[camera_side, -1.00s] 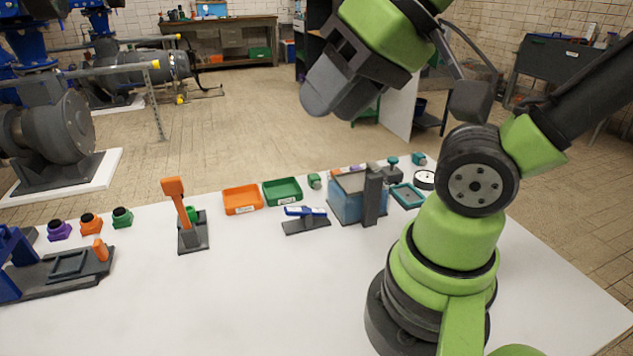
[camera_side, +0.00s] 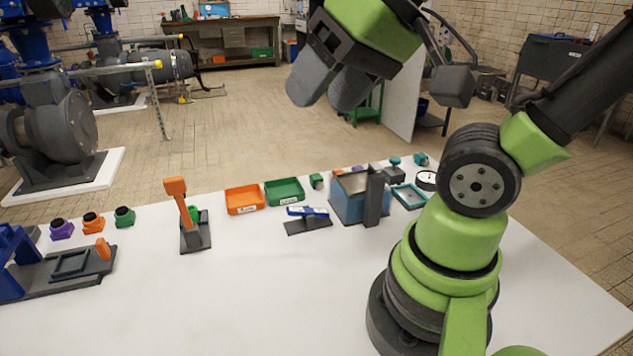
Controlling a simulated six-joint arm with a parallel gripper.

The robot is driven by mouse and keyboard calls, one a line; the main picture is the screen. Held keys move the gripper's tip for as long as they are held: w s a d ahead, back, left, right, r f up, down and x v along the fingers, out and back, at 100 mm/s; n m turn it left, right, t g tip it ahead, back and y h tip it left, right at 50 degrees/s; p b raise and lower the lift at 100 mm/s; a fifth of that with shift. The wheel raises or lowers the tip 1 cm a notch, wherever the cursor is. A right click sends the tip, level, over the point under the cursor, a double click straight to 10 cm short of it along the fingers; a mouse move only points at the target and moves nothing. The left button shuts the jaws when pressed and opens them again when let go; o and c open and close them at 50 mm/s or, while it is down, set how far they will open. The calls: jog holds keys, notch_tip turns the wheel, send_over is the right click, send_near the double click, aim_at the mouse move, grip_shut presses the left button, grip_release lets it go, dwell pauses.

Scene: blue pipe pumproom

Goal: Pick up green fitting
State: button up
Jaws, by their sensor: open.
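A green fitting (camera_side: 124,216) with a dark open top stands on the left of the white table, at the right end of a row with an orange fitting (camera_side: 93,222) and a purple fitting (camera_side: 61,229). Another small green piece (camera_side: 193,214) shows partly behind the orange-handled tool, and a small green part (camera_side: 316,181) sits beside the green tray. My gripper (camera_side: 322,96) is high above the table, right of the row of fittings. Its two grey fingers are apart with nothing between them.
An orange-handled tool (camera_side: 178,200) stands upright on a dark base. An orange tray (camera_side: 244,200) and a green tray (camera_side: 285,191) lie behind a blue-handled item (camera_side: 308,212). A blue box (camera_side: 350,200) stands right of them. A blue-and-grey fixture (camera_side: 60,268) is front left. The table's front middle is clear.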

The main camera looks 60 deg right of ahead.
jog(key=w+d+m+g+h, duration=0.1)
jog(key=w+d+g, duration=0.1)
jog(key=w+d, duration=0.5)
jog(key=m+g, duration=0.3)
jog(key=g, duration=0.2)
send_over(318, 178)
jog(key=shift+h, duration=0.3)
notch_tip(318, 178, down, 21)
jog(key=shift+d+f, duration=0.1)
jog(key=shift+f, duration=0.1)
notch_tip(318, 178, down, 4)
jog(key=shift+f, duration=0.25)
notch_tip(318, 178, down, 6)
jog(key=shift+w+r, duration=0.1)
jog(key=shift+r, duration=0.1)
jog(key=shift+c, duration=0.4)
jog(key=c, duration=1)
